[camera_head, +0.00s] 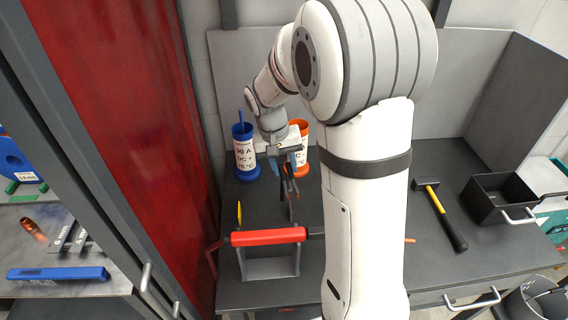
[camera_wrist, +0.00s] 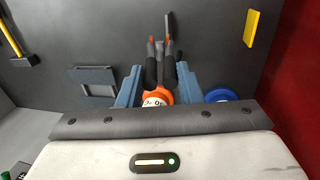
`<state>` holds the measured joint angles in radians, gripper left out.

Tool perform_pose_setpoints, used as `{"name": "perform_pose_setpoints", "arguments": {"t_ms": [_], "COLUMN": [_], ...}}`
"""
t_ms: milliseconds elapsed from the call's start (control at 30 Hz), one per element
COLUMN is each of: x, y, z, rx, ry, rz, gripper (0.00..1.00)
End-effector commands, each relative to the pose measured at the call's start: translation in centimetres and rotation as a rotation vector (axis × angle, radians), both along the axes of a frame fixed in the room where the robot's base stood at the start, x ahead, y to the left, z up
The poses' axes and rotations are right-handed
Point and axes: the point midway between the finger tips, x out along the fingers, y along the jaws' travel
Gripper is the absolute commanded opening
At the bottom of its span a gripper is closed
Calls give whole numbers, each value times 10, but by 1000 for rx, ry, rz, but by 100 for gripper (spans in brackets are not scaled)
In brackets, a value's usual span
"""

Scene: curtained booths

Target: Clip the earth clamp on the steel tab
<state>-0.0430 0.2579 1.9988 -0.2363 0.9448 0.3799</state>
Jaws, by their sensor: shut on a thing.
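My gripper (camera_head: 284,156) is over the back of the dark bench, with its blue fingers (camera_wrist: 158,88) shut on the earth clamp. The clamp has black handles and copper-coloured tips; it shows in the wrist view (camera_wrist: 152,70) and below my gripper in the head view (camera_head: 288,180). Its two tips look spread apart. A narrow grey upright piece (camera_wrist: 168,22), which looks like the steel tab, is just beyond the clamp's right tip in the wrist view. It also shows in the head view (camera_head: 292,211). I cannot tell whether clamp and tab touch.
A hammer (camera_head: 440,213) and black bin (camera_head: 500,198) are on the right.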

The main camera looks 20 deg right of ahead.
Motion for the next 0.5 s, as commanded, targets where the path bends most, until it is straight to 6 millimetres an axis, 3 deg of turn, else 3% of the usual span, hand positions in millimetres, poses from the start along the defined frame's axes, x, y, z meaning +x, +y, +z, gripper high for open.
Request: {"name": "perform_pose_setpoints", "arguments": {"t_ms": [500], "x": [0], "y": [0], "z": [-28], "rx": [0], "ry": [0], "rz": [0], "gripper": [0]}}
